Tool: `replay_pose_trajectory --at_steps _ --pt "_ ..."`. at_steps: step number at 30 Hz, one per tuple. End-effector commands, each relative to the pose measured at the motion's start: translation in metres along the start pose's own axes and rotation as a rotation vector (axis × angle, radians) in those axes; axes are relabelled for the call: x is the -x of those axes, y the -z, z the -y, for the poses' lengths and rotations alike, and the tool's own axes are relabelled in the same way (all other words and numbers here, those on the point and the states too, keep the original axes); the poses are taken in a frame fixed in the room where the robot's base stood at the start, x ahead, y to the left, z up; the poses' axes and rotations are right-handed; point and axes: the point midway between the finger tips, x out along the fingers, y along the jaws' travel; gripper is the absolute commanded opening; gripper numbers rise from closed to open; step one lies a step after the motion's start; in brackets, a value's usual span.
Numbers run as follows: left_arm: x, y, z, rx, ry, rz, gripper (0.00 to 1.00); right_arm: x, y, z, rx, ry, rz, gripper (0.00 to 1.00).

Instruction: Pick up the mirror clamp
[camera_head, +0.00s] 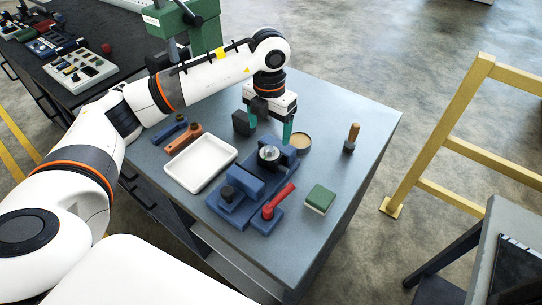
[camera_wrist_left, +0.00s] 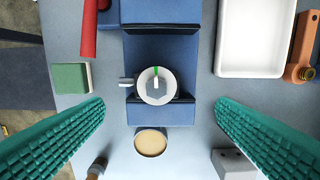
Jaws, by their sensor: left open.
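What looks like the mirror clamp (camera_head: 268,153) is a round silver piece with a small side stub, seated in the blue fixture (camera_head: 228,210) on the grey table. In the left wrist view the clamp (camera_wrist_left: 157,86) shows from above, with a green mark and a pale pointer on its face. The blue fixture (camera_wrist_left: 160,50) surrounds it on two sides. My left gripper (camera_head: 270,128) is open and empty, above and just behind the clamp in the head view. In the left wrist view its teal fingers (camera_wrist_left: 160,104) are spread wide on either side, apart from the clamp. My right gripper is not seen.
Near the fixture are a white tray (camera_head: 182,169), a red-handled lever (camera_head: 280,198), a green block (camera_head: 321,196), a tan-topped round cup (camera_head: 301,143) and a wooden-handled tool (camera_head: 352,134). A yellow rail (camera_head: 450,110) stands right of the table. The table's right back corner is clear.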

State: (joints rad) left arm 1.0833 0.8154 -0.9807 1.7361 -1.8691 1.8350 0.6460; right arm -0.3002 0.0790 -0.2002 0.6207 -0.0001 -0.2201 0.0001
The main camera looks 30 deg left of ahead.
Motion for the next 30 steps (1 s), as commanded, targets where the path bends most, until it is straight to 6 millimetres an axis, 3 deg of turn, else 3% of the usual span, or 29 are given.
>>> replay_pose_trajectory --at_steps 8,13,18,26,30 --pt "-0.024 -0.001 -0.001 -0.001 -0.001 0.002 0.8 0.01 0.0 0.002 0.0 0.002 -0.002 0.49" --pt "-0.047 -0.006 -0.004 -0.003 -0.003 0.005 0.8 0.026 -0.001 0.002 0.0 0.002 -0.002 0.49" --pt "-0.068 -0.005 -0.004 -0.002 -0.003 0.001 0.8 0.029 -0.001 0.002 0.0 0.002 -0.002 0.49" --pt "-0.072 -0.004 -0.004 -0.002 -0.003 -0.002 0.8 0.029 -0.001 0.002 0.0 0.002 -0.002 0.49" --pt "-0.072 -0.004 -0.004 -0.002 -0.003 -0.002 0.59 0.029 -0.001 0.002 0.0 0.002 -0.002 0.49"
